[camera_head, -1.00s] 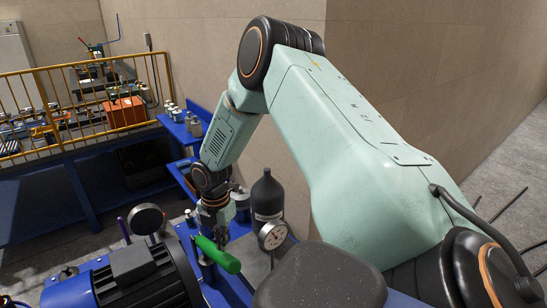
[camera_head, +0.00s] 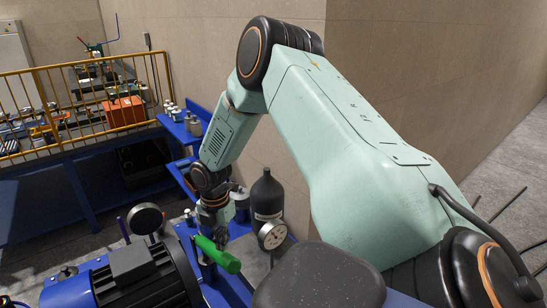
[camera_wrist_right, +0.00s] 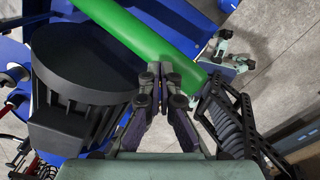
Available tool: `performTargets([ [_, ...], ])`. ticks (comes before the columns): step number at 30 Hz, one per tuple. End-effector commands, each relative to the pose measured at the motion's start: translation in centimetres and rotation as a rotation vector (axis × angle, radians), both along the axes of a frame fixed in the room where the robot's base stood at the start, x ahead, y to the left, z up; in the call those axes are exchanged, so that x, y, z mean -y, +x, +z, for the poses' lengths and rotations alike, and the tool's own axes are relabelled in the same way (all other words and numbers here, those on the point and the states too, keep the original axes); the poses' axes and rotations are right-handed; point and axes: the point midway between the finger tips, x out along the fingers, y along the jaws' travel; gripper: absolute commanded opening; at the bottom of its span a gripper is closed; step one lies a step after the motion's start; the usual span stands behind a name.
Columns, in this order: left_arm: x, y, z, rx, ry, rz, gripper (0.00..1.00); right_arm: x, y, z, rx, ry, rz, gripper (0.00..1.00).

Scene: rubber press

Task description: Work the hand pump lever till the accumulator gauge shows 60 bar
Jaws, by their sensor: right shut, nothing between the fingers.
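The green hand pump lever (camera_head: 218,254) slants down to the right at the front of the blue press frame. In the right wrist view the green lever (camera_wrist_right: 140,28) crosses the top of the picture. My right gripper (camera_head: 219,236) is at the lever, its fingers (camera_wrist_right: 166,78) shut with nothing between them. The fingertips are close to the lever's side; I cannot tell whether they touch it. The black accumulator bottle (camera_head: 266,193) stands upright behind, with the white-faced gauge (camera_head: 271,236) in front of it. Its reading is too small to make out. My left gripper is not in view.
A black ribbed motor (camera_head: 135,277) is left of the lever, also large in the right wrist view (camera_wrist_right: 80,75). Another round gauge (camera_head: 145,218) stands behind it. A yellow railing (camera_head: 80,64) and blue bench (camera_head: 85,170) are at the back left. A wall rises behind the accumulator.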

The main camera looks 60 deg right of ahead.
Motion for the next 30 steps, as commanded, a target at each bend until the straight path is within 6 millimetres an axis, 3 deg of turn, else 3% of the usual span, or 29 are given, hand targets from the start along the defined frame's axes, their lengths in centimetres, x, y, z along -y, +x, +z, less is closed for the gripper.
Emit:
performTargets([
  [30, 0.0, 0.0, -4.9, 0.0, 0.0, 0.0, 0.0, 0.0, 0.0, -6.2, 0.0, -0.001, 0.0, 0.0],
])
